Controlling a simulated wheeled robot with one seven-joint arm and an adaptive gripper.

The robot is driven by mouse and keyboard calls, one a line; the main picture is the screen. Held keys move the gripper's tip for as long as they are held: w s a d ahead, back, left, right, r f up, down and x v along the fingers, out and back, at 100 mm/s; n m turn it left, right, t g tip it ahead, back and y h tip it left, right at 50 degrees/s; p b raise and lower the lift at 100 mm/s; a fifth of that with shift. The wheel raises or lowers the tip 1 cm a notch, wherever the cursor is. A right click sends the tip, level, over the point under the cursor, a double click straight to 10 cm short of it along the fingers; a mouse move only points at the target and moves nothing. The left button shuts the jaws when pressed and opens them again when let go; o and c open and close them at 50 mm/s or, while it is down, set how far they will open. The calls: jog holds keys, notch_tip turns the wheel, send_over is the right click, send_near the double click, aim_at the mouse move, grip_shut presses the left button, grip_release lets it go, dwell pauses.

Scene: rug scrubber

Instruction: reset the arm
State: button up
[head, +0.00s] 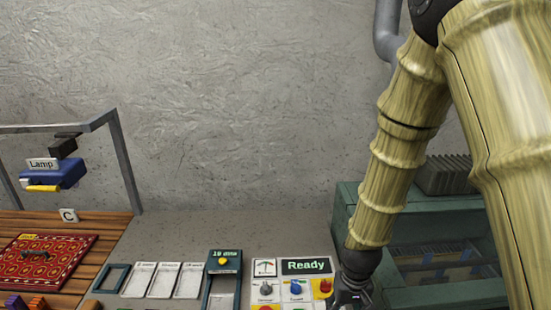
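My arm, with its bamboo-textured links, comes down from the top right of the head view. My gripper (352,297) hangs at its lower end, at the bottom edge of the picture. It is dark and partly cut off, so its fingers do not show clearly. It is just right of the control panel, close to the yellow-and-red knob (322,288). I see nothing held in it, but its tips are hidden below the frame.
A control panel reads "Ready" (306,266). Left of it are several trays (153,279) and a red patterned rug (42,262) on a wooden surface. A metal frame (125,160) stands around a blue "Lamp" device (55,175). A green cabinet (345,210) stands behind my arm.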

jog(key=s+d+f+b, duration=0.1)
jog(key=s+f+b, duration=0.2)
jog(key=s+f, duration=0.5)
jog(key=s+d+f+b, duration=0.2)
jog(key=s+f, duration=0.6)
jog(key=f, duration=0.8)
jog(key=s+d+f+b, duration=0.2)
jog(key=s+f+b, duration=0.4)
jog(key=f, duration=0.5)
jog(key=shift+s+f+m, duration=0.3)
jog(key=shift+s+f, duration=0.1)
jog(key=shift+s, duration=0.8)
